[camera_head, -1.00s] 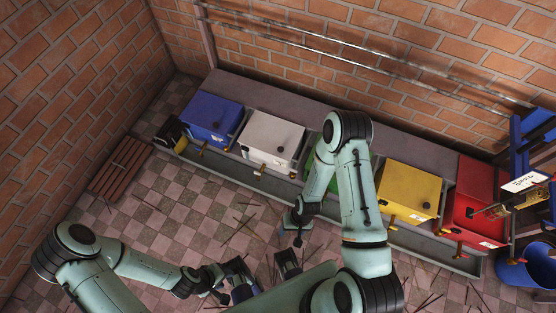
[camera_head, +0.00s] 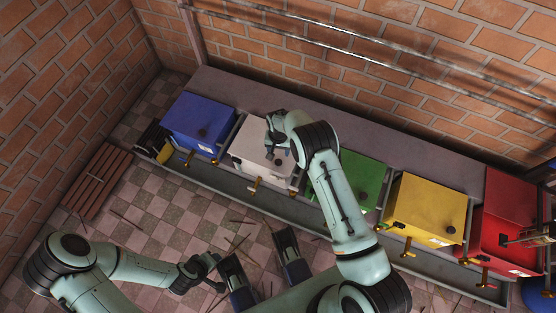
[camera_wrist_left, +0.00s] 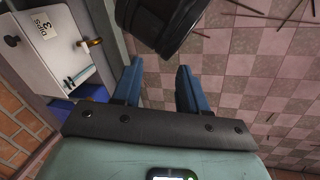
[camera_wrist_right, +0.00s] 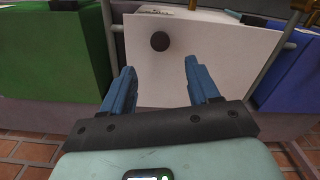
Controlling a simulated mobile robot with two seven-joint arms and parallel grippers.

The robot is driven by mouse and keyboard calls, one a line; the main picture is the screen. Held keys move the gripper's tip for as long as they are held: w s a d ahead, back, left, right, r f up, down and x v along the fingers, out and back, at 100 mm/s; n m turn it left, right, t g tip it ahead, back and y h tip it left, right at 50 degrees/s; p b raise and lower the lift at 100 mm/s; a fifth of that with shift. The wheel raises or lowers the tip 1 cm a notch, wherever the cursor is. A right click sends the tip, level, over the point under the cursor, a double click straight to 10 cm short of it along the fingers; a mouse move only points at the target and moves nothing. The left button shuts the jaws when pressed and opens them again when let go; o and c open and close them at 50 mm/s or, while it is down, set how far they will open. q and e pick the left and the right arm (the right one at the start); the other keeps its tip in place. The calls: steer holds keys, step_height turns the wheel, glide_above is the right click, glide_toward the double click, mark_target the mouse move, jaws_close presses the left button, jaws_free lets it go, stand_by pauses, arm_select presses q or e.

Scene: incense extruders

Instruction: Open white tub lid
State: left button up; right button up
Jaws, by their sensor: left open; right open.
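The white tub (camera_head: 248,151) stands between the blue and green tubs on the bench, its lid shut. A dark round knob on its lid (camera_wrist_right: 160,41) shows in the right wrist view. My right gripper (camera_wrist_right: 160,72) is open and empty over the lid, its fingers pointing toward the knob, which lies beyond the fingertips and roughly between them.
The blue tub (camera_head: 192,118) is left of the white one. The green (camera_head: 366,175), yellow (camera_head: 432,200) and red (camera_head: 510,205) tubs are to the right, the green partly behind my right arm. Brass taps stick out in front. Sticks lie on the tiled floor (camera_head: 165,210).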

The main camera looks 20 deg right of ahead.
mark_target(279, 161)
step_height(279, 161, down, 8)
steer(key=shift+f+b, duration=0.1)
steer(key=shift+b, duration=0.85)
arm_select(q)
steer(key=shift+t+y, duration=0.3)
steer(key=shift+t, duration=0.3)
steer(key=w+f, duration=0.1)
steer(key=w+a, duration=0.1)
steer(key=w+a+f, duration=0.1)
steer(key=shift+w+f, duration=0.3)
steer(key=shift+w, duration=0.1)
arm_select(e)
steer(key=shift+f, duration=0.5)
steer(key=shift+d, duration=0.1)
jaws_close()
